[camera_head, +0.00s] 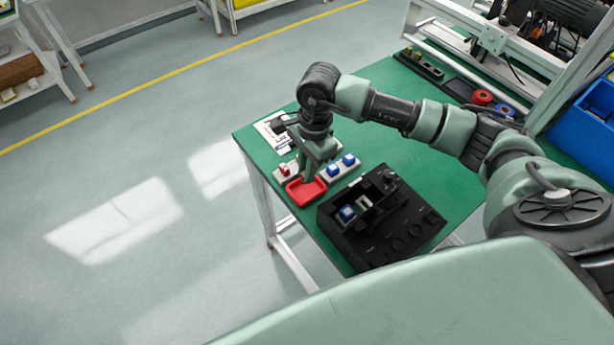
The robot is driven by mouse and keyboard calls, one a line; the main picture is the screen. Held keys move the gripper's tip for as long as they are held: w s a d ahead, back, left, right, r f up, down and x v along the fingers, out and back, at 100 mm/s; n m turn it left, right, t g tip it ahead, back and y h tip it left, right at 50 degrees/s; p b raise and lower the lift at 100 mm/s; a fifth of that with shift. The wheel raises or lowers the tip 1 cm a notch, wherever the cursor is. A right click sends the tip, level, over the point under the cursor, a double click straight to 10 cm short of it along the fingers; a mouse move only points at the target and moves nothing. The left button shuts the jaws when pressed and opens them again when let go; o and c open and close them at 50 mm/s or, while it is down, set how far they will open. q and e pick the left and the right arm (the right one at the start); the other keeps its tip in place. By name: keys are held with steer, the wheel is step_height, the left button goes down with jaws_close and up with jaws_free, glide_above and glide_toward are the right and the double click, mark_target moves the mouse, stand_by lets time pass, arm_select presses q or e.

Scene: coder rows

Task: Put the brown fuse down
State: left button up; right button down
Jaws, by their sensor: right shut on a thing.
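My right gripper (308,176) points down over the red tray (319,194) near the left corner of the green table. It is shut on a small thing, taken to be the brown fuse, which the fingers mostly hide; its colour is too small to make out. I cannot tell whether the fuse touches the tray. My left gripper is not in view.
Blue fuses (348,159) stand in a pale rack behind the tray, with a small red piece (285,170) to its left. A black device (380,222) stands close on the right. The green table (455,187) is bare farther right. A blue bin (590,125) stands at the right.

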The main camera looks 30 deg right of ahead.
step_height(320, 180, down, 4)
steer(key=shift+f+p, duration=0.1)
steer(key=shift+p, duration=0.35)
steer(key=shift+f+b, duration=0.2)
steer(key=shift+b, duration=0.1)
steer(key=c, duration=1.7)
jaws_free()
steer(key=shift+r, duration=0.1)
